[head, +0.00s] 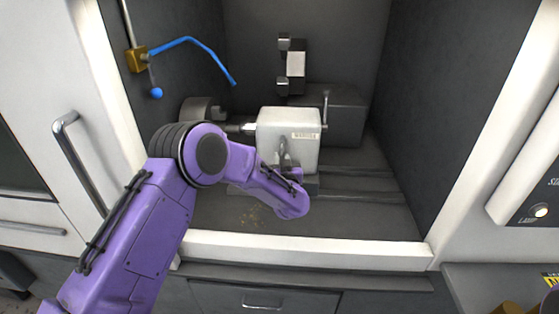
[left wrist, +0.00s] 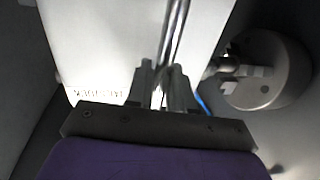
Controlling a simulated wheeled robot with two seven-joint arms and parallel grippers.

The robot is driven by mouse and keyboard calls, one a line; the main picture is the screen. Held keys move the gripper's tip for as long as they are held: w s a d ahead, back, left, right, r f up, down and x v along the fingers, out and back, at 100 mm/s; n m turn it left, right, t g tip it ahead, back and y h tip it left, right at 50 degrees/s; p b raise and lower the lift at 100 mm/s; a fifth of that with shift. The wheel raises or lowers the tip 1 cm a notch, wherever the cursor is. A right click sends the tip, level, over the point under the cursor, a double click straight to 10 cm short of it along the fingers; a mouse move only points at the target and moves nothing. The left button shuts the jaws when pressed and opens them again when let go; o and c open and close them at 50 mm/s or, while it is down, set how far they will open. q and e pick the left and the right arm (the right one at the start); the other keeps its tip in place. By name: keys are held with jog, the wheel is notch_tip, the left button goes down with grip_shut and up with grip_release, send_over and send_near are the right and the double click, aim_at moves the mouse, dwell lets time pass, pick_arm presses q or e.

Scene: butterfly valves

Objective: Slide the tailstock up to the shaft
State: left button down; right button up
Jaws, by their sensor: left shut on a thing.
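The tailstock (head: 288,135) is a pale grey block with a label, standing on the lathe bed inside the machine. It also shows in the left wrist view (left wrist: 105,45). The shaft (head: 233,127) sticks out from the round chuck (head: 196,110) toward the tailstock's left side. I cannot tell whether the tailstock's tip touches the shaft. My left gripper (left wrist: 163,92) is shut on a metal handle bar (left wrist: 176,30) in front of the tailstock. In the head view my purple arm partly hides the gripper and the bed. My right gripper is not in view.
A blue hose (head: 190,40) hangs at the upper left of the enclosure. A white sill (head: 310,249) runs along the front of the opening. Bed rails (head: 370,196) run clear to the tailstock's right. A control panel (head: 535,205) stands outside at right.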

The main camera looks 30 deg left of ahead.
pick_arm(q)
jog(key=shift+f, duration=0.1)
jog(key=c, duration=1.4)
grip_release()
jog(key=shift+o, duration=1.2)
jog(key=shift+w+d, duration=0.1)
jog(key=b+v, duration=0.3)
jog(key=v, duration=0.7)
jog(key=shift+s+d, duration=0.15)
jog(key=shift+s, duration=0.1)
jog(key=shift+f, duration=0.15)
